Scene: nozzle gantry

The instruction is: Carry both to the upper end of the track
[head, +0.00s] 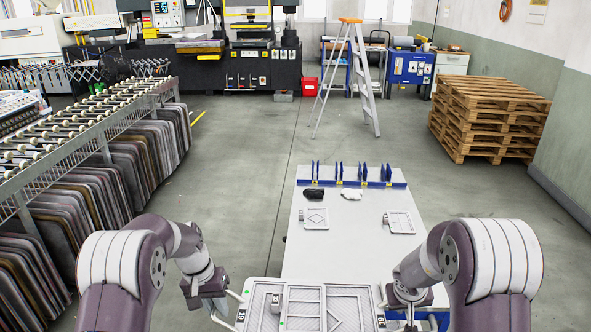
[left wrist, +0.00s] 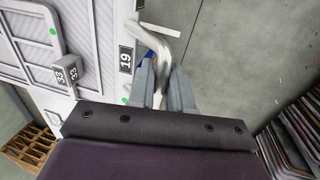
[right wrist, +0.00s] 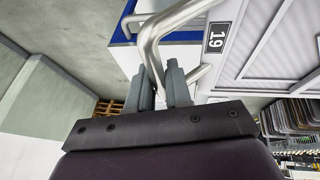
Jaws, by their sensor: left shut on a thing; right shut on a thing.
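A light grey panelled tray (head: 257,309) with "19" labels at both ends is at the near end of the white table, its lower part cut off by the frame. My left gripper (head: 234,296) is shut on its left metal handle, seen in the left wrist view (left wrist: 163,48). My right gripper (head: 388,301) is shut on the right handle, seen in the right wrist view (right wrist: 152,45). A small grey block (head: 276,303) sits on the tray; in the left wrist view the block (left wrist: 67,70) is marked 33. I cannot tell whether the tray touches the table.
A roller rack (head: 85,125) is left; pallets (head: 490,118) are far right.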

